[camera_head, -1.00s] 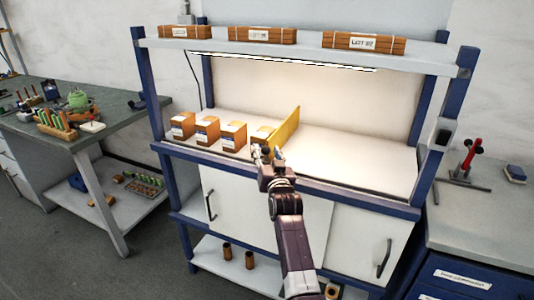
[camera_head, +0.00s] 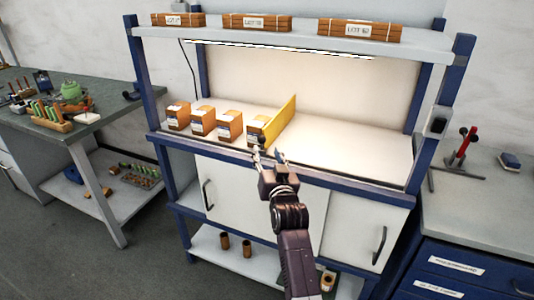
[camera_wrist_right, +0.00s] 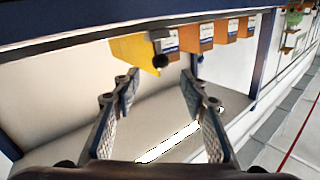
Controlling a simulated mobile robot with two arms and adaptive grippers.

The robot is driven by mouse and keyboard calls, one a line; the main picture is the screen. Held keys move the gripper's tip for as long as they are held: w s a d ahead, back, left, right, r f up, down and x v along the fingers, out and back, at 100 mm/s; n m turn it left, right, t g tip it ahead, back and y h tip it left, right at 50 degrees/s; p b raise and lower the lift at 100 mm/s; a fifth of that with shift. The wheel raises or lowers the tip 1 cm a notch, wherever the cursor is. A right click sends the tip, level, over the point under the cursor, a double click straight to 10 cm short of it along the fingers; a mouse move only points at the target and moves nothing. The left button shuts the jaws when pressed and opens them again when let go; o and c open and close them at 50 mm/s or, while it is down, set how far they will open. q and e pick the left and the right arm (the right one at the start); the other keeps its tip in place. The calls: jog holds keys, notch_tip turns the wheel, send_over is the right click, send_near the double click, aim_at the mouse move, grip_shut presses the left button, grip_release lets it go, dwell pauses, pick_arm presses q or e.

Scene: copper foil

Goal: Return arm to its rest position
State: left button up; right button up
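My right gripper (camera_head: 269,156) is in front of the workbench's front edge, close to the yellow divider (camera_head: 281,121) and the rightmost copper-brown box (camera_head: 257,131). In the right wrist view its two fingers (camera_wrist_right: 160,112) are spread apart with nothing between them. The yellow divider (camera_wrist_right: 138,52) and a box (camera_wrist_right: 166,42) show beyond the fingertips there, apart from them. My right arm reaches up from the bottom of the head view. My left gripper is not in view.
Several boxes stand in a row on the workbench (camera_head: 350,150); its right part is bare. Wooden bundles (camera_head: 257,22) lie on the upper shelf. A side table (camera_head: 40,134) stands left, and a blue drawer cabinet (camera_head: 460,272) stands right.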

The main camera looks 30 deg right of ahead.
jog(key=s+a+f+n+g+y, duration=0.2)
jog(key=a+f, duration=0.2)
jog(key=f, duration=0.8)
jog(key=s+a+f+n+g+y, duration=0.1)
jog(key=s+a+f+g, duration=0.15)
jog(key=f, duration=1.05)
jog(key=s+a+f+n+g+y, duration=0.1)
jog(key=s+a+f+g, duration=0.15)
jog(key=s+f, duration=0.6)
jog(key=s+a+f+n+g+y, duration=0.1)
jog(key=s+a+f, duration=0.3)
jog(key=f, duration=0.8)
jog(key=s+f+n+g, duration=0.1)
jog(key=s+f+g, duration=0.1)
jog(key=s+f, duration=0.7)
jog(key=s+f+n+g, duration=0.15)
jog(key=s+f, duration=0.35)
jog(key=s, duration=0.7)
jog(key=s+d+f+g, duration=0.1)
jog(key=s+f+g, duration=0.1)
jog(key=s, duration=1)
jog(key=s+d+f+g, duration=0.2)
jog(key=s+f, duration=0.3)
jog(key=s, duration=0.7)
jog(key=shift+s+d+g, duration=0.15)
jog(key=shift+g, duration=0.3)
